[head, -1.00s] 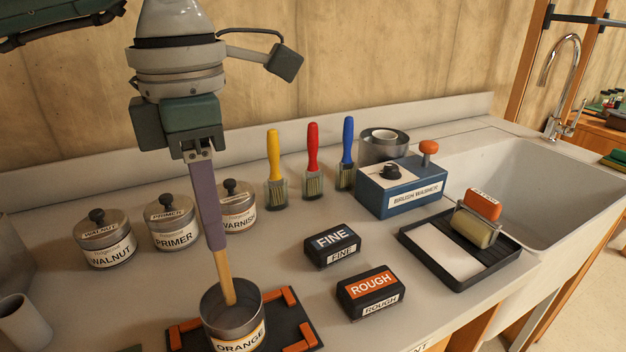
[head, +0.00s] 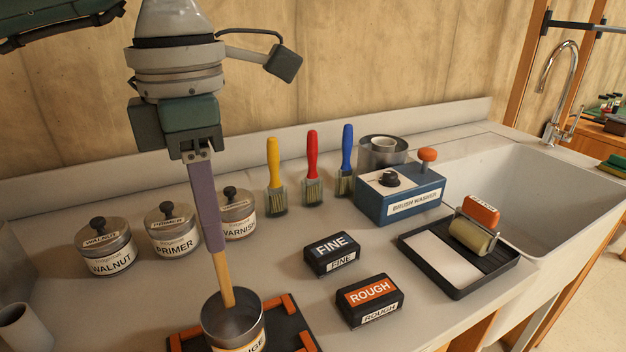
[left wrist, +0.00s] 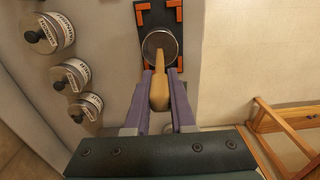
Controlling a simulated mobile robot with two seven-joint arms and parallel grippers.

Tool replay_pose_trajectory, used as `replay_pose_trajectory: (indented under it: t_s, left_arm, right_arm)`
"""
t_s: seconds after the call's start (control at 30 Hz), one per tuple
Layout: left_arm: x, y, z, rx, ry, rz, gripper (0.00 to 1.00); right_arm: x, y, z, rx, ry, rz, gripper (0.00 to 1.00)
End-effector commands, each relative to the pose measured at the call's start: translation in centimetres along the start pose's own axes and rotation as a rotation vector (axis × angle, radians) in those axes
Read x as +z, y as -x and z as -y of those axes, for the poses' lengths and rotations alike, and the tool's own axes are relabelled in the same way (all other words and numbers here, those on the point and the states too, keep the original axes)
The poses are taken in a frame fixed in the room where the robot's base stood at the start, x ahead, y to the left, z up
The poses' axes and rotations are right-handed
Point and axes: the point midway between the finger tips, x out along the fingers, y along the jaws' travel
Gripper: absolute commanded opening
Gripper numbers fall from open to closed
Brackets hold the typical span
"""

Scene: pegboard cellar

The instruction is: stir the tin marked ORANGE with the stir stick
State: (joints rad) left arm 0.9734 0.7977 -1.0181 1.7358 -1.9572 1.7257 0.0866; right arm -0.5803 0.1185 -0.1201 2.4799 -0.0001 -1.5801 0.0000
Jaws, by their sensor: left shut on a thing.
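The tin marked ORANGE (head: 240,335) is an open metal tin at the bottom of the head view, its label partly cut off by the frame. It stands on a dark mat with orange corner pieces (head: 295,325). My left gripper (head: 215,245) is above it, shut on the wooden stir stick (head: 223,275), which points down. The stick's lower end is at the tin's mouth; I cannot tell how deep it reaches. In the left wrist view the stick (left wrist: 158,92) sits between purple fingers and overlaps the tin (left wrist: 160,40). My right gripper is not in view.
Lidded tins WALNUT (head: 107,258), PRIMER (head: 174,240) and VARNISH (head: 240,225) stand left and behind. FINE (head: 332,253) and ROUGH (head: 370,300) blocks lie right. Brushes (head: 312,175), a brush washer (head: 400,200), a roller tray (head: 460,270) and a sink (head: 540,190) are beyond.

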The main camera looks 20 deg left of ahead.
Motion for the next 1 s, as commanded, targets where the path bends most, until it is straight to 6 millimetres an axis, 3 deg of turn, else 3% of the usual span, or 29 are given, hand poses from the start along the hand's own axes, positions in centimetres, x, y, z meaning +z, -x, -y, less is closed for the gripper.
replay_pose_trajectory:
  t_s: [0.53,1.0]
  left_arm:
    - [0.0,5.0,0.0,0.0,0.0,0.001,0.0]
    - [0.0,5.0,0.0,0.0,0.0,0.0,0.0]
  right_arm:
    - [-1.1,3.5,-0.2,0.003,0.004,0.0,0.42]
    - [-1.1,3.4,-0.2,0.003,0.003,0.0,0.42]
